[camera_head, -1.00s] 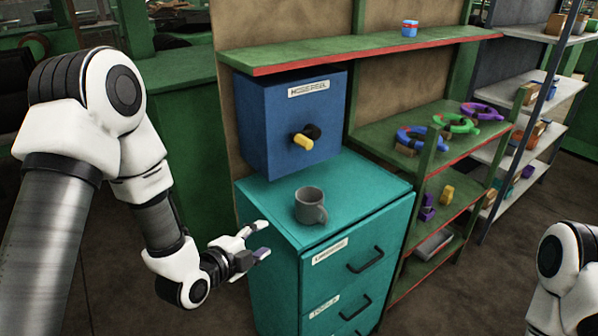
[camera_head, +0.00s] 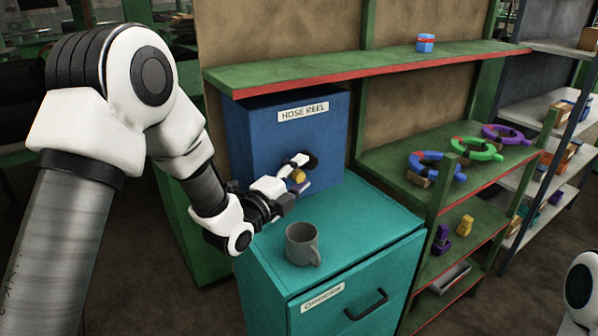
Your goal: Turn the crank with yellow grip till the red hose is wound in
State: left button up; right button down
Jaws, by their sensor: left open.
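The blue box labelled HOSE REEL (camera_head: 262,145) stands on the back of the teal cabinet, under the green shelf. The yellow crank grip (camera_head: 298,176) sticks out from its front and shows partly between the fingers of my left gripper (camera_head: 299,174). The dark crank hub (camera_head: 312,162) shows just beyond the fingers. My left gripper is open, with its fingers on either side of the grip; whether they touch it I cannot tell. I see no red hose. My right gripper is out of view; only a part of my right arm shows at the lower right edge.
A grey mug (camera_head: 301,245) stands on the teal cabinet top (camera_head: 365,222), just below my left gripper. The green shelf (camera_head: 390,66) overhangs the box. A green rack (camera_head: 400,158) with coloured rings stands to the right. The cabinet top right of the mug is clear.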

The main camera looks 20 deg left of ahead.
pick_arm(q)
jog(key=shift+s+a+r, duration=0.1)
jog(key=shift+s+r, duration=0.05)
jog(key=shift+s, duration=0.15)
jog(key=shift+s+r, duration=0.1)
jog(key=shift+s, duration=0.05)
jog(key=c, duration=0.3)
grip_shut()
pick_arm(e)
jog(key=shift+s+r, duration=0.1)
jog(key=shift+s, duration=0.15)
pick_arm(q)
jog(key=shift+r, duration=0.1)
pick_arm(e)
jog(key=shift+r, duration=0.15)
